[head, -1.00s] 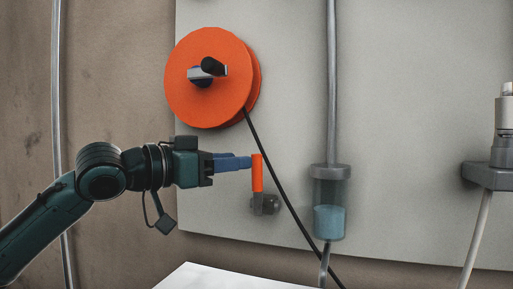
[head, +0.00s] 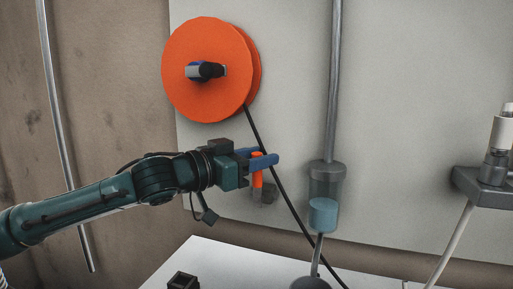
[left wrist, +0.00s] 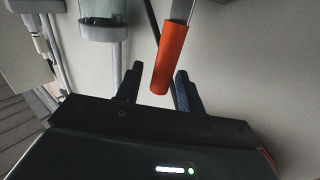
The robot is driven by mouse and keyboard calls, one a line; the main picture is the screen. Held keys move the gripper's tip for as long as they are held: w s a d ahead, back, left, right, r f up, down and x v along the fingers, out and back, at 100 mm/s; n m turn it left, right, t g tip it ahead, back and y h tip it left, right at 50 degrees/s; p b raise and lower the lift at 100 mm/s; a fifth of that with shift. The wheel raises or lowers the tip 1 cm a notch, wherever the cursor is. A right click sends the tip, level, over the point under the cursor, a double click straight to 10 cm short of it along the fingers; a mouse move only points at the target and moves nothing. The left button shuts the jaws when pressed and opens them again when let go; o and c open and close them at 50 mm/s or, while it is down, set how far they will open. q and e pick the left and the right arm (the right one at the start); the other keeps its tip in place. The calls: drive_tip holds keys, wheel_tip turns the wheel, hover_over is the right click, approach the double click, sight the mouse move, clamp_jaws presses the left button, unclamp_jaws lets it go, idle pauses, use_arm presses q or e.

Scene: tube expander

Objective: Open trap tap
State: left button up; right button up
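The trap tap has an orange handle (head: 257,180) on a grey fitting (head: 268,194) fixed to the light panel. The handle stands roughly upright, also visible in the left wrist view (left wrist: 170,58). My left gripper (head: 268,155) is open at the upper part of the handle. In the left wrist view its two dark fingers (left wrist: 159,82) lie on either side of the handle's end, with the handle nearer the right finger. Contact cannot be told. My right gripper is not in view.
A white table (head: 225,262) lies below. A grey bracket (head: 484,184) stands at the right.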

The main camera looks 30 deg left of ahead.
use_arm(q)
drive_tip(key=shift+c, duration=0.2)
clamp_jaws()
idle(0.4)
